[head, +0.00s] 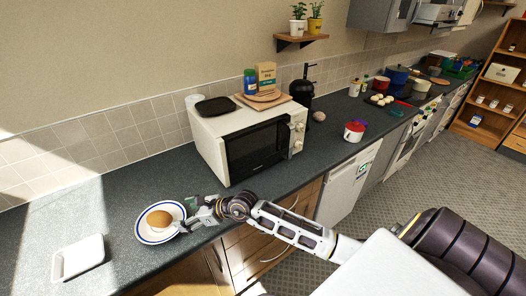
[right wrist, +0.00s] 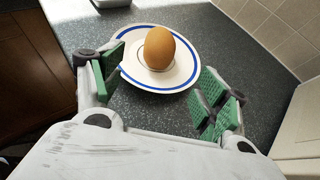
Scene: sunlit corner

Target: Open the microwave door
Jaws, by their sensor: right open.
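The white microwave (head: 209,140) stands on the dark counter against the tiled wall. Its dark door (head: 256,146) is shut, and its control knobs are at the right of the front. My right gripper (head: 190,215) is low over the counter, left of and in front of the microwave, pointing left. In the right wrist view the same gripper (right wrist: 158,88) is open, with green finger pads apart and nothing between them. A brown egg (right wrist: 159,48) on a blue-rimmed white plate (right wrist: 184,78) lies just beyond the fingertips. My left gripper is not in view.
The egg (head: 159,219) and plate (head: 147,236) sit near the counter's front edge, with a white tray (head: 79,258) to their left. A black plate, boards, a box and a blue jar (head: 250,82) rest on the microwave.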

